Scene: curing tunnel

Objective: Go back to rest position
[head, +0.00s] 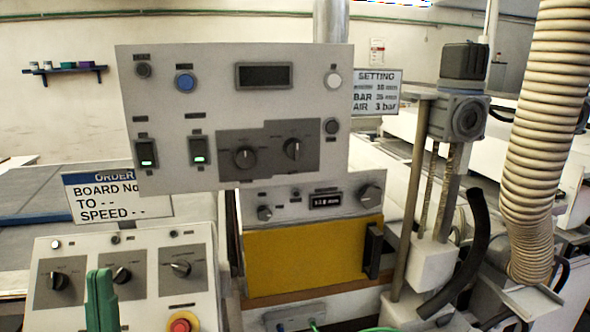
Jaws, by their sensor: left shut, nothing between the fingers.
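My left gripper (103,285) shows as green fingers rising from the bottom edge at the left. The fingers are together and hold nothing. It is in front of the lower left control panel (196,254) and hides part of it, near a rotary knob (122,275). I cannot tell whether it touches the panel. My right gripper is not in view.
An upright panel (185,112) with a blue button, knobs and green-lit switches stands ahead. Below it is a yellow-fronted unit (305,258). A red stop button (181,325) is low right of the gripper. A ribbed hose (540,140) hangs at right.

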